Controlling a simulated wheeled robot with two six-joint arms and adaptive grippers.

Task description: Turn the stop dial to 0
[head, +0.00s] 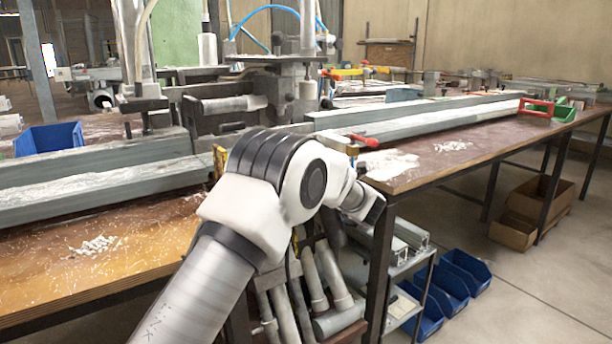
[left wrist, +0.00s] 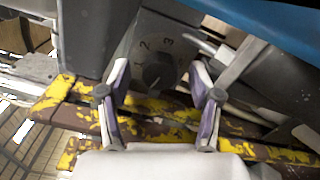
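The stop dial (left wrist: 157,74) is a dark round knob on a dark grey plate in the left wrist view. Pale numerals, 2 and 3 among them, show above it; I cannot read clearly which number its pointer faces. My left gripper (left wrist: 158,66) is open, with one purple-and-white finger to each side of the dial. I see a gap between fingers and dial, but cannot tell how far in front of it they are. In the head view my left arm reaches to the bench front and hides the dial. My right gripper is in neither view.
Worn yellow bars (left wrist: 60,113) run below the dial. In the head view, long grey profile rails (head: 420,122) lie on the bench, with a red-handled clamp (head: 362,140) near the arm. Pipes (head: 312,280) and blue bins (head: 465,268) stand below.

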